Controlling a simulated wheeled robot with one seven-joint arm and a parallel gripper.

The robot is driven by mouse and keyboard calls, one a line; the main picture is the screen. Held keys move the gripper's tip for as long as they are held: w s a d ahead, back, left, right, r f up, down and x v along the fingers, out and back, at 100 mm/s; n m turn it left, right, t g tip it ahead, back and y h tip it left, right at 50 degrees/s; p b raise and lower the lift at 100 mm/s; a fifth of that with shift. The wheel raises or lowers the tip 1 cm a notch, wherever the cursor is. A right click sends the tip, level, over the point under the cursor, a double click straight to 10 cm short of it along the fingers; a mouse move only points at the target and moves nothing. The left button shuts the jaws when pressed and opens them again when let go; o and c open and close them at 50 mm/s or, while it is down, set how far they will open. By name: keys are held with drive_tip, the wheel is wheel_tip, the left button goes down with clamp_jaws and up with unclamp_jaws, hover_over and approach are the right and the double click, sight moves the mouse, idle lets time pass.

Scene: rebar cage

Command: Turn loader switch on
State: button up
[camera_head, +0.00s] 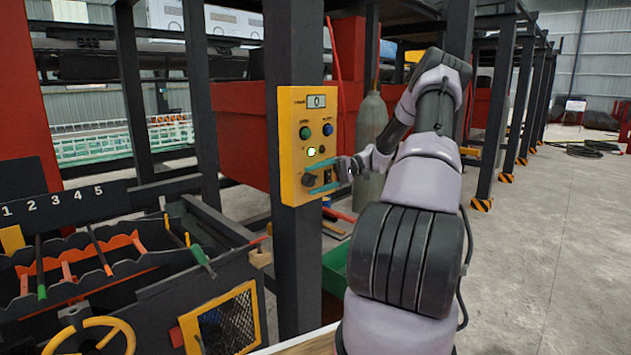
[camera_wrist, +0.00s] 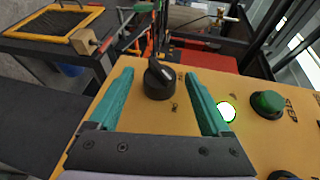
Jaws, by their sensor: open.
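A yellow control panel (camera_head: 292,148) is fixed on a dark post in the head view. Its black rotary switch (camera_head: 309,180) sits low on the left, beside my gripper (camera_head: 325,180). In the wrist view the black knob (camera_wrist: 158,80) stands between the two teal fingers of my gripper (camera_wrist: 165,90), with clear gaps on both sides. The fingers are open and do not appear to touch it. A lit white-green lamp (camera_wrist: 226,112) is right of the fingers, and a green button (camera_wrist: 267,103) is farther right. Which switch is the loader switch cannot be read from the labels.
The panel also has a small display (camera_head: 317,101) and a blue button (camera_head: 327,129). A dark rack with numbered slots (camera_head: 60,200) stands at the left. A red beam (camera_head: 240,130) runs behind the post. The floor (camera_head: 560,240) at the right is mostly open.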

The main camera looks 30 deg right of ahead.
drive_tip(key=d+r, duration=0.2)
drive_tip(key=d, duration=0.8)
drive_tip(key=shift+s+d, duration=0.2)
drive_tip(key=shift+d, duration=0.05)
drive_tip(key=shift+d, duration=0.1)
